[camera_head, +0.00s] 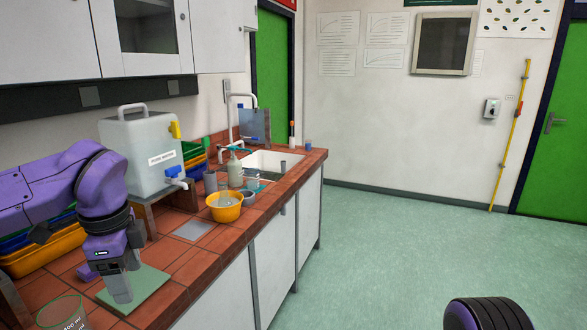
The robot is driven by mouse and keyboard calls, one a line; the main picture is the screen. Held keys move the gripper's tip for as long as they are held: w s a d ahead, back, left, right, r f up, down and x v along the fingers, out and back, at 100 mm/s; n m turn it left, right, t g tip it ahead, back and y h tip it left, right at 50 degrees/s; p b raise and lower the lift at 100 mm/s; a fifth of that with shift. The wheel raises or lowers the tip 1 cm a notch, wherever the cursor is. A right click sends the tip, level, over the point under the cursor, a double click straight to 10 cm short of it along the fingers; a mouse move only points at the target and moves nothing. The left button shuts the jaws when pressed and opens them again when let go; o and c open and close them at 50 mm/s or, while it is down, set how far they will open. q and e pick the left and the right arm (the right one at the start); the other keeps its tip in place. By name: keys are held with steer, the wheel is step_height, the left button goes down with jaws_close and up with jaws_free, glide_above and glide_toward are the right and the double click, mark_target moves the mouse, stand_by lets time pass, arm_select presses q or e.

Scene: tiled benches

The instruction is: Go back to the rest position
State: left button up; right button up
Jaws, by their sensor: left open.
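My left gripper (121,294) points down over a green square mat (150,285) on the tiled bench at the lower left. Nothing shows between its fingers, though the gap between them is hard to make out. Its purple and grey arm comes in from the left edge. Of my right arm only a dark ribbed, purple part shows at the bottom right; its gripper is out of the picture.
A glass beaker (60,312) stands near the left gripper at the bench front. A water container (140,150) stands on a raised stand, with trays behind. A yellow bowl (224,208), bottle (235,170) and sink (272,163) lie farther along. The green floor (400,240) is clear.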

arm_select(q)
steer(key=w+a+f+m+t+y, duration=0.4)
steer(key=w+f+m+y, duration=0.15)
steer(key=m, duration=0.75)
steer(key=s+d+f+m+t, duration=0.1)
steer(key=d+f+m+t, duration=0.1)
steer(key=f+m, duration=0.75)
steer(key=d+f+m+t, duration=0.1)
steer(key=f+m+t, duration=0.1)
steer(key=f+m, duration=0.8)
steer(key=s+d+f+m+g+h, duration=0.2)
steer(key=s+f+m, duration=1.1)
steer(key=m, duration=0.1)
steer(key=s+a+f+m+g, duration=0.1)
steer(key=s+f+m, duration=0.1)
steer(key=s, duration=0.6)
steer(key=s+a+f+m+g, duration=0.1)
steer(key=s+f+m+g, duration=0.1)
steer(key=s+f, duration=0.3)
steer(key=s, duration=0.4)
steer(key=shift+a+f+g, duration=0.3)
